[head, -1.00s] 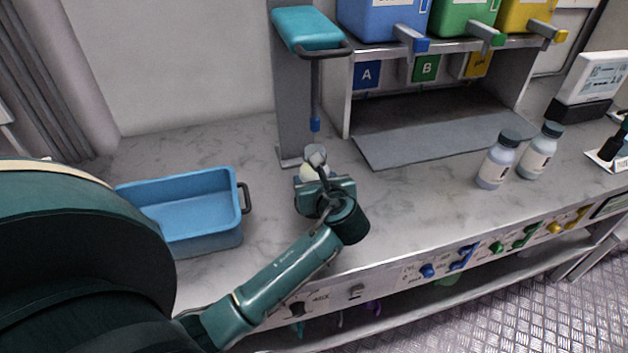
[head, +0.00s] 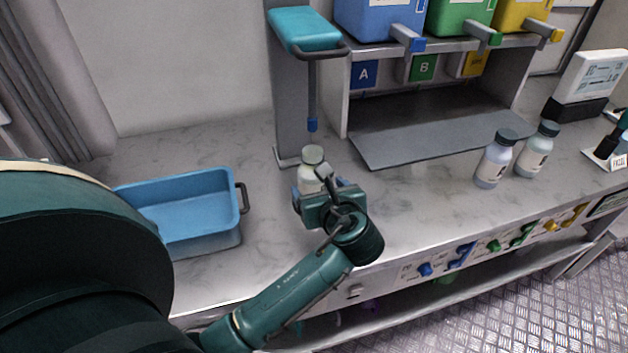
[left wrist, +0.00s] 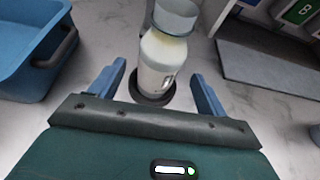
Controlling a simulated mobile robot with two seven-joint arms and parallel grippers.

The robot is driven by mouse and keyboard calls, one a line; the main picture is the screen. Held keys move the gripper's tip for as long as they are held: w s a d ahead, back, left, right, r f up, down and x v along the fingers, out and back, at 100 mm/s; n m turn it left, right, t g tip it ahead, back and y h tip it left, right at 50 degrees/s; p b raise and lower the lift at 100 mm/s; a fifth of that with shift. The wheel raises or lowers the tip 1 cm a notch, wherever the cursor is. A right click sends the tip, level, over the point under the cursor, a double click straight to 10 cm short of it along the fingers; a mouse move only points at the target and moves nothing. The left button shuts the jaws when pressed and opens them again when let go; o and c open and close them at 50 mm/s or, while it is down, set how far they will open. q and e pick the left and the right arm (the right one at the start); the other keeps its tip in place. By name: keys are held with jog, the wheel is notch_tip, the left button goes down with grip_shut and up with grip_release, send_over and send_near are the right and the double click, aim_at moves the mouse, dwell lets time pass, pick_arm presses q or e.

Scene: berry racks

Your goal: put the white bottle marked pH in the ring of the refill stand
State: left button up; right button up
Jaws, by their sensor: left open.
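The white bottle (head: 311,172) stands upright on the counter, below the blue-tipped spout of the refill stand (head: 293,95). It also shows in the left wrist view (left wrist: 158,65), with its base inside or on a dark ring (left wrist: 152,98); the ring's far side is hidden by the bottle. The label is turned partly away and its mark is not legible. My left gripper (left wrist: 158,72) is open, with its blue fingers on either side of the bottle and gaps on both sides. In the head view the gripper (head: 322,190) hides the bottle's lower part.
A blue tray (head: 205,247) lies to the left. Two capped bottles (head: 493,162) (head: 537,152) stand at the right. A rack (head: 440,125) with blue, green and yellow containers is behind. The counter between gripper and capped bottles is clear.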

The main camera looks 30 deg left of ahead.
pick_arm(q)
jog(key=v, duration=0.6)
jog(key=shift+d, duration=0.15)
jog(key=shift+r, duration=0.1)
